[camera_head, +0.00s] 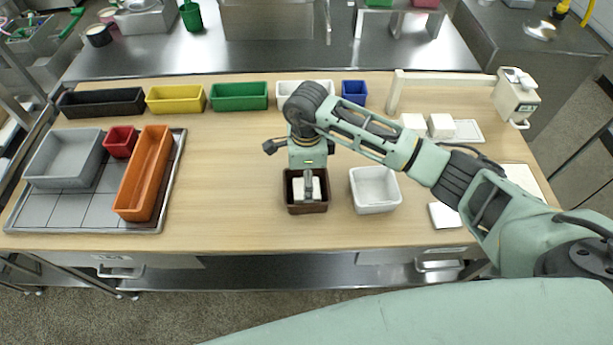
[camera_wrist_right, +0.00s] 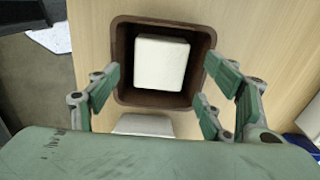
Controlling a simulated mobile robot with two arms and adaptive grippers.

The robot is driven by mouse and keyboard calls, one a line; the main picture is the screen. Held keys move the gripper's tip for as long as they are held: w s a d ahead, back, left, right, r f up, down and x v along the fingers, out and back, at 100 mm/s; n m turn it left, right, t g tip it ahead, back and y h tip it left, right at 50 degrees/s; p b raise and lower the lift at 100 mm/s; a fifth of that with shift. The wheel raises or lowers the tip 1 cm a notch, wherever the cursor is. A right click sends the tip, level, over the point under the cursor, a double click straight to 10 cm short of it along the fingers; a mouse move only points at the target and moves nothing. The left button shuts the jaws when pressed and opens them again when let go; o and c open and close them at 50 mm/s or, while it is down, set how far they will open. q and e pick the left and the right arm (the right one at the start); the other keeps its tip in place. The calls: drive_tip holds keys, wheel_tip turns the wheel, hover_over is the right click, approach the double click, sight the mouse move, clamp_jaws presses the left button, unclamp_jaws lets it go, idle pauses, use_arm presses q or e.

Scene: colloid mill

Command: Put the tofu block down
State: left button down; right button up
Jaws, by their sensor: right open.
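A white tofu block (camera_wrist_right: 161,64) lies inside a brown square bin (camera_wrist_right: 121,55) in the right wrist view. In the head view the brown bin (camera_head: 307,208) stands on the wooden table, with the tofu block (camera_head: 298,188) partly hidden by my gripper. My right gripper (camera_head: 308,188) is over the bin, pointing down. In the right wrist view its fingers (camera_wrist_right: 165,88) are spread wide on either side of the bin, with a gap to the block. My left gripper is not in view.
A white bin (camera_head: 375,206) stands just right of the brown bin. More white blocks (camera_head: 441,125) are at the right. A grey tray (camera_head: 60,212) with grey, red and orange bins is at the left. Coloured bins line the back. The table's middle left is clear.

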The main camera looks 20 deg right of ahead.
drive_tip(key=shift+r+p, duration=0.4)
drive_tip(key=shift+r, duration=0.05)
drive_tip(key=shift+r+p, duration=0.35)
drive_tip(key=shift+r, duration=0.1)
drive_tip(key=shift+w+r+b, duration=0.1)
drive_tip(key=shift+r+b, duration=0.65)
drive_tip(key=shift+b, duration=0.1)
wheel_tip(320, 180, up, 10)
drive_tip(key=b, duration=0.2)
drive_tip(key=shift+b, duration=0.4)
drive_tip(key=shift+f, duration=0.1)
